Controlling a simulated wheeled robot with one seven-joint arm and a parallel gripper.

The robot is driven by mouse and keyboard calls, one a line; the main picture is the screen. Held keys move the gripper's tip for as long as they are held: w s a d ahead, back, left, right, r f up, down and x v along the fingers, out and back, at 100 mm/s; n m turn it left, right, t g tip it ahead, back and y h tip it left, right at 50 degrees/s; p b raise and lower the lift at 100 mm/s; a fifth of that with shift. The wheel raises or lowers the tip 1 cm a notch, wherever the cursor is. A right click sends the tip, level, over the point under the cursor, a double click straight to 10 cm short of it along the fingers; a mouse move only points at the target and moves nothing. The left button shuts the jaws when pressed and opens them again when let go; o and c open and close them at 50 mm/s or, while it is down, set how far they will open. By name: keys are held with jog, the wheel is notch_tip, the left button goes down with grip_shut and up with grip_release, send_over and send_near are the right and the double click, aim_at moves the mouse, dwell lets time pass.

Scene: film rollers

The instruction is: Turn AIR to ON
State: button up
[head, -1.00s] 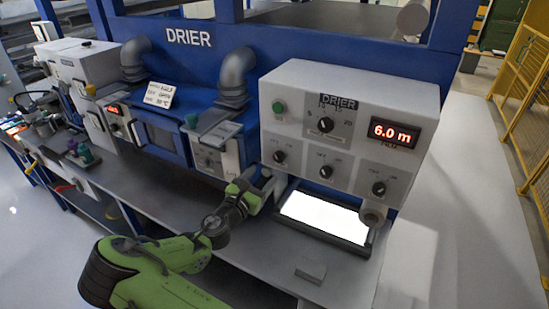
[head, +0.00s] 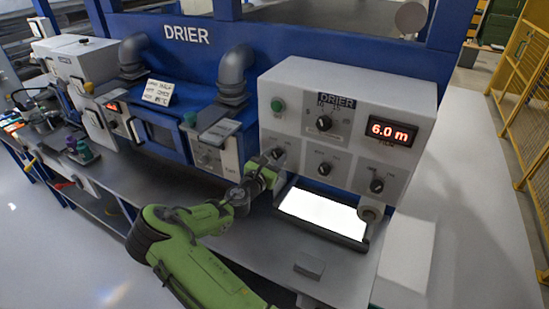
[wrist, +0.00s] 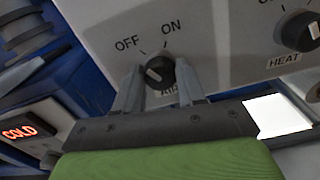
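The AIR knob (wrist: 159,70) is a dark round knob on the white panel, with OFF printed to its upper left and ON to its upper right. Its pointer seems to face the OFF side, but the mark is small. My gripper (wrist: 160,72) has its two fingers spread, one on each side of the knob. A gap shows between the fingers and the knob; the AIR label below is partly hidden. In the head view my gripper (head: 273,162) is at the lower left of the DRIER panel, by the AIR knob (head: 279,153).
The HEAT knob (wrist: 300,30) is to the right of AIR. The panel also has a green button (head: 277,105), other knobs and a red 6.0 m display (head: 388,132). A lit white plate (head: 323,214) lies below. A COLD display (wrist: 27,132) is at left.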

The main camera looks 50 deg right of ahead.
jog(key=c, duration=0.3)
jog(key=shift+f+m, duration=0.1)
jog(key=shift+m, duration=0.2)
jog(key=m+b, duration=0.3)
jog(key=m, duration=0.1)
jog(key=shift+f, duration=0.1)
jog(key=m+b, duration=0.3)
jog(key=m, duration=0.1)
jog(key=shift+s+f+m+b, duration=0.1)
jog(key=shift+m+b, duration=1.25)
jog(key=shift+m, duration=0.25)
jog(key=o, duration=1.1)
jog(key=shift+c, duration=0.2)
